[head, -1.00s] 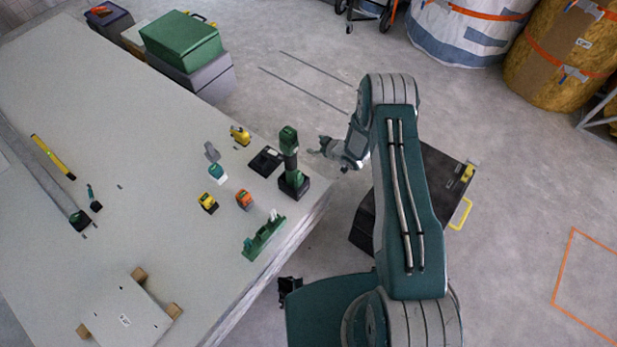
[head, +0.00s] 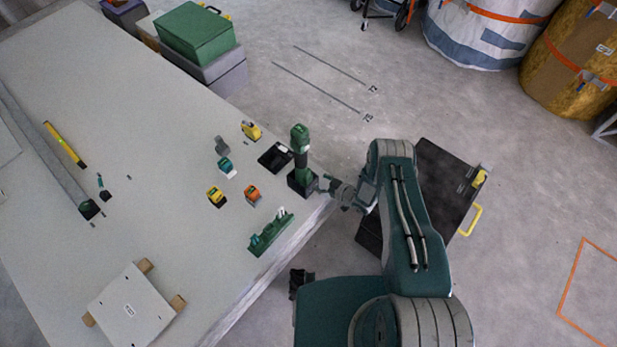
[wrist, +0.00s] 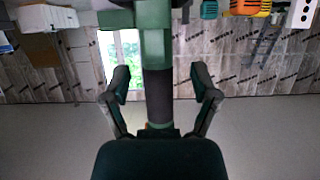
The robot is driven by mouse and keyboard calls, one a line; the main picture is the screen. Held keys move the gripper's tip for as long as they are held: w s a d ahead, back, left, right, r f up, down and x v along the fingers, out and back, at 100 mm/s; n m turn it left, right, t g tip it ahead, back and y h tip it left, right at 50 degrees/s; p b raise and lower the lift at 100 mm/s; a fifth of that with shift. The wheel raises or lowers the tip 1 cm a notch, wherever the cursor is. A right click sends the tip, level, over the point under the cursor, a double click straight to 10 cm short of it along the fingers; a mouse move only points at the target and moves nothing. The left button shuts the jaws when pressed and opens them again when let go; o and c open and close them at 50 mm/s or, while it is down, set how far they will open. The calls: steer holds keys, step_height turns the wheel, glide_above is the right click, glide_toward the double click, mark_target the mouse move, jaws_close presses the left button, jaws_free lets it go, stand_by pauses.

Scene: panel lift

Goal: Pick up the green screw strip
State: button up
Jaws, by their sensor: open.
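A green strip-shaped piece (head: 268,236), which I take for the green screw strip, lies near the table's right edge in the head view, with small upright parts on it. My gripper (head: 328,184) is beyond it, at the table edge beside the base of an upright green and black power tool (head: 300,150). In the wrist view my gripper (wrist: 160,82) is open, its fingers apart on either side of a dark shaft with a green part above, apparently that tool. I cannot tell whether they touch it. The strip cannot be made out in the wrist view.
On the table (head: 170,190) are a black tray (head: 275,157), an orange block (head: 252,194), a yellow block (head: 216,196) and a white panel (head: 132,305) on wooden blocks. A black case (head: 425,190) with a yellow handle stands on the floor behind my arm.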

mark_target(309, 175)
steer(key=shift+w+x, duration=0.15)
steer(key=shift+x, duration=1.35)
steer(key=shift+w+x, duration=0.2)
steer(key=shift+x, duration=1.35)
steer(key=shift+d+r, duration=0.15)
steer(key=shift+r, duration=0.05)
jaws_close()
